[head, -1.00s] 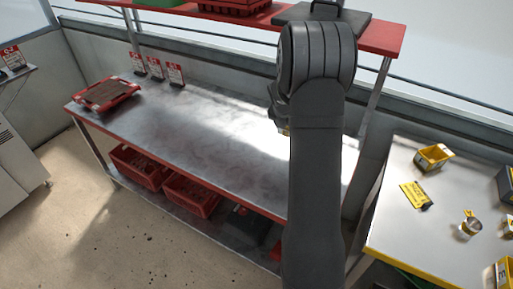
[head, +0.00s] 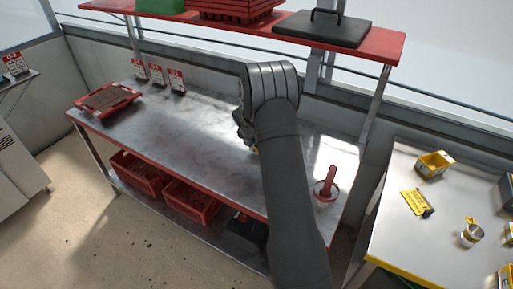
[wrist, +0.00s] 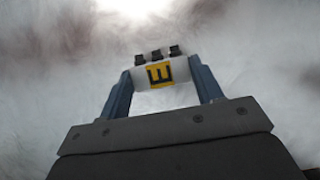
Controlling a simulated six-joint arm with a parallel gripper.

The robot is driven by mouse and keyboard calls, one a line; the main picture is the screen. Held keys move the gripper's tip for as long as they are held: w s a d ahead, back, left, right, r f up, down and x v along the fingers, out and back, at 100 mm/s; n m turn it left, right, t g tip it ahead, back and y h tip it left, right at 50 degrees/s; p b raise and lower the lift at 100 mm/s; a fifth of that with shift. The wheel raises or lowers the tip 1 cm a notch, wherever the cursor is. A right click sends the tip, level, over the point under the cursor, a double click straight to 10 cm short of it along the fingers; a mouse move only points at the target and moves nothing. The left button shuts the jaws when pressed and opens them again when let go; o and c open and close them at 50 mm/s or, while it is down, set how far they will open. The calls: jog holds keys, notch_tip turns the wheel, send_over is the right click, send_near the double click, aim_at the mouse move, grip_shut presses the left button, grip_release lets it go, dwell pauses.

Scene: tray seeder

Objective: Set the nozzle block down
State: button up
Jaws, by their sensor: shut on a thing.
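The nozzle block (wrist: 180,68) is a white bar with a yellow label bearing a dark letter and three dark nozzles along its far edge. My gripper (wrist: 158,75) is shut on it, with one blue-grey finger at each end. In the wrist view the blurred metal of the bench lies beyond the block, and no contact between them can be made out. In the head view my own arm covers most of the gripper and block, over the middle of the metal bench (head: 190,140).
A red tray (head: 107,99) with brown fill sits at the bench's left end, near several label cards (head: 156,74). A red-handled round tool (head: 326,188) stands at its right end. A red shelf (head: 370,45) runs above the back.

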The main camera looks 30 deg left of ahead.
jog(key=shift+f, duration=0.75)
jog(key=o, duration=1)
jog(key=shift+f, duration=0.15)
jog(key=shift+o, duration=0.2)
jog(key=v, duration=1.2)
jog(key=x, duration=1.2)
jog(key=shift+d, duration=0.1)
notch_tip(320, 180, up, 3)
jog(key=shift+f, duration=0.1)
jog(key=shift+r, duration=0.7)
